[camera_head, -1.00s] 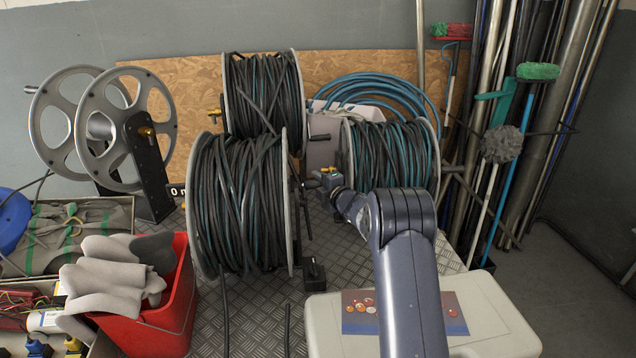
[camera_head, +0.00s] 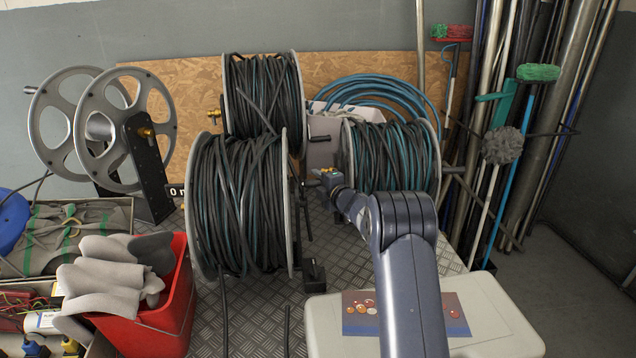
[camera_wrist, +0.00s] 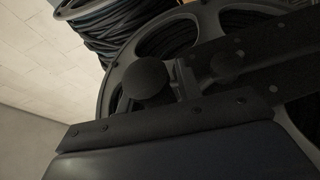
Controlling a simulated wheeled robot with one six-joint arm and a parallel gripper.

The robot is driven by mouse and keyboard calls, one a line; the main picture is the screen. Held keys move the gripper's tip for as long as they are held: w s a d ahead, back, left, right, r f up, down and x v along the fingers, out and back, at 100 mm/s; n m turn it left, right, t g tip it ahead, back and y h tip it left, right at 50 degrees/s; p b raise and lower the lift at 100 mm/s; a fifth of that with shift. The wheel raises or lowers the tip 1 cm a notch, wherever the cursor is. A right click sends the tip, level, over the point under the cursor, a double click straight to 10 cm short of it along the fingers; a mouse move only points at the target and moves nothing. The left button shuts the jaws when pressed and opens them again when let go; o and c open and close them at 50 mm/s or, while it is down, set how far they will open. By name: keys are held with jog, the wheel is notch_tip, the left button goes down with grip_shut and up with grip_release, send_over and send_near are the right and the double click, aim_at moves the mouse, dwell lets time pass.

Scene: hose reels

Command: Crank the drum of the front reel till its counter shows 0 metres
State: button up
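The front reel (camera_head: 238,215) is a large drum wound with black and teal hose between grey flanges, standing on the tread-plate floor. A small black plate (camera_head: 177,191) reading "0 m" shows at its left, partly hidden by the reel. Its dark crank (camera_head: 306,212) is at the right flange. My gripper (camera_head: 318,176) is right of the drum, close to the crank's upper end; I cannot tell whether they touch. The wrist view shows a round dark knob (camera_wrist: 149,82) before a spoked grey flange (camera_wrist: 112,80). The fingertips are too unclear to tell open from shut.
A second hose reel (camera_head: 263,95) stands behind, and a third (camera_head: 392,160) at the right behind my arm. An empty reel (camera_head: 100,130) is at left. A red bin (camera_head: 165,320) with gloves and a pale case (camera_head: 490,320) stand in front.

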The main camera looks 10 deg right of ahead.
jog(key=shift+o, duration=1.4)
jog(key=b+v, duration=0.3)
jog(key=v, duration=0.7)
jog(key=shift+s, duration=0.4)
jog(key=shift+d, duration=0.1)
jog(key=r+p+x, duration=0.1)
jog(key=p+x, duration=0.2)
jog(key=x, duration=0.7)
jog(key=shift+w+f+p, duration=0.3)
jog(key=shift+f+p, duration=0.1)
jog(key=shift+f, duration=0.05)
jog(key=shift+f+b, duration=0.2)
jog(key=shift+b, duration=0.25)
